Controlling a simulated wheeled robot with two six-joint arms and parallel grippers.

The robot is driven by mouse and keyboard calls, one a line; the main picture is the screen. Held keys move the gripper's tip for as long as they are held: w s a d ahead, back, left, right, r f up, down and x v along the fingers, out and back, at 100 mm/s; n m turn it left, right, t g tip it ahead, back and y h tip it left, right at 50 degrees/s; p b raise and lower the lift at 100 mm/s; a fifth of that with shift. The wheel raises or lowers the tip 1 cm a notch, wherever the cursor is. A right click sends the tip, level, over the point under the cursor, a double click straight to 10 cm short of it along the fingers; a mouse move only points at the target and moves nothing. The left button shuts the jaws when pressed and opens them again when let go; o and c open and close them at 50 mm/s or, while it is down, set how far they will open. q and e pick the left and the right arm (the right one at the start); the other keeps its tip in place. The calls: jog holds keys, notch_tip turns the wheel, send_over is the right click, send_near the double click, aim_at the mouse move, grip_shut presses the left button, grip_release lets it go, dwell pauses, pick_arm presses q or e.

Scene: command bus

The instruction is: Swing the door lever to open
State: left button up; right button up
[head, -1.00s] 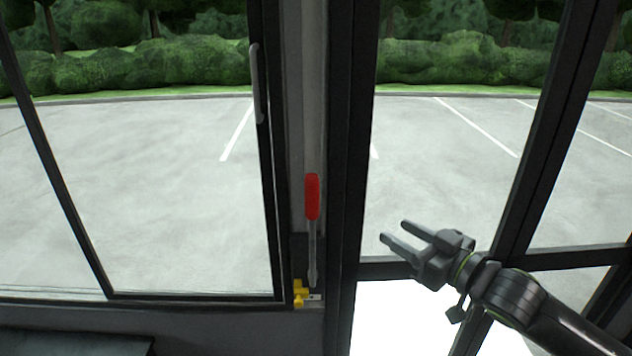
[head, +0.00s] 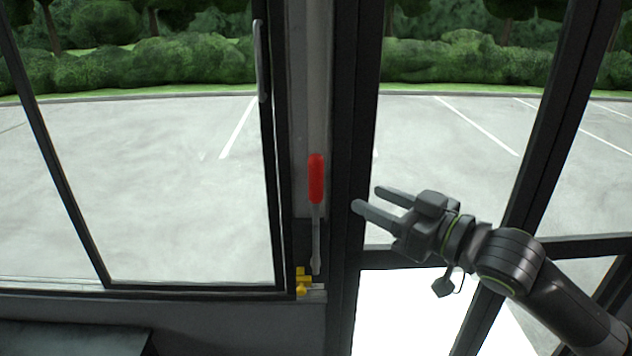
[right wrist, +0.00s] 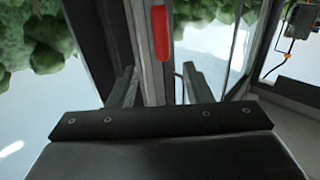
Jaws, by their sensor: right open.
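The door lever (head: 316,235) is a thin grey rod with a red grip (head: 316,180). It stands upright on a yellow base (head: 302,284) beside the dark door post. My right gripper (head: 366,199) is to the right of the lever, its fingers pointing left toward it. It is open and empty, apart from the lever. In the right wrist view the red grip (right wrist: 160,33) shows ahead, beyond the open fingers (right wrist: 157,84) and roughly in line with the gap between them. My left gripper is not in view.
A dark door post (head: 357,130) stands just right of the lever, near the fingertips. A glass panel with a vertical grey handle (head: 261,62) is on the left. Framed glass is behind my right arm. A dark surface (head: 70,338) lies at lower left.

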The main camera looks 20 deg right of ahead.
aim_at(322, 177)
jog(key=shift+p+x, duration=1.15)
jog(key=shift+x, duration=5.6)
jog(key=shift+c, duration=0.2)
grip_shut()
